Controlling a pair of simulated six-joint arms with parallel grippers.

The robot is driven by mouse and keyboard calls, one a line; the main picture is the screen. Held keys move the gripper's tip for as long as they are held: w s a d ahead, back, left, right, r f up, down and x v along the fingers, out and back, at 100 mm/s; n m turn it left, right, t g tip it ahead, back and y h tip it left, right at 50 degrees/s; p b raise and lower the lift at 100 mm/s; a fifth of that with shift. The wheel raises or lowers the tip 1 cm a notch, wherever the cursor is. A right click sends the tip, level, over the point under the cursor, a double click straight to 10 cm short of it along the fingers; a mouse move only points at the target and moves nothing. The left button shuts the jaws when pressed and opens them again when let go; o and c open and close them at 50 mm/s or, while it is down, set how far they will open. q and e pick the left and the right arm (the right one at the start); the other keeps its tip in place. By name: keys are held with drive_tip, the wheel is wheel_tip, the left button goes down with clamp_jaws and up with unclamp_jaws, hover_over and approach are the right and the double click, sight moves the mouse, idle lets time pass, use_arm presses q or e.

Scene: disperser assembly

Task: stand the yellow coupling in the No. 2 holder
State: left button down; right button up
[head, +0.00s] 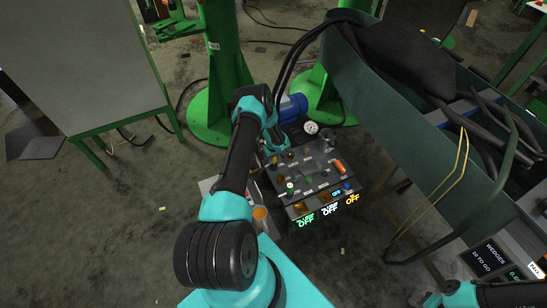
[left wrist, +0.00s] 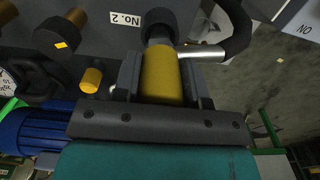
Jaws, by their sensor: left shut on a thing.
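The yellow coupling (left wrist: 161,72) is between the jaws of my left gripper (left wrist: 161,84) in the left wrist view, and the gripper is shut on it. Its far end meets a dark round part with a grey collar (left wrist: 157,27), beside the "No. 2" label (left wrist: 125,19). I cannot tell whether the coupling is seated in that part or only lined up in front of it. In the head view my left gripper (head: 274,141) is at the back left of the dark panel, and the coupling cannot be made out. My right gripper (head: 428,299) is at the bottom right edge, its jaws unclear.
The dark panel (head: 325,177) carries several small fittings, a gauge (head: 311,128) and lit displays. A black hose (left wrist: 237,32) and a metal rod (left wrist: 200,52) are close to the coupling.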

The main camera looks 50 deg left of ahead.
use_arm(q)
drive_tip(key=shift+f, duration=1.1)
drive_tip(key=c, duration=0.6)
unclamp_jaws()
wheel_tip(320, 180, up, 17)
drive_tip(key=shift+r, duration=0.2)
idle(0.3)
idle(0.8)
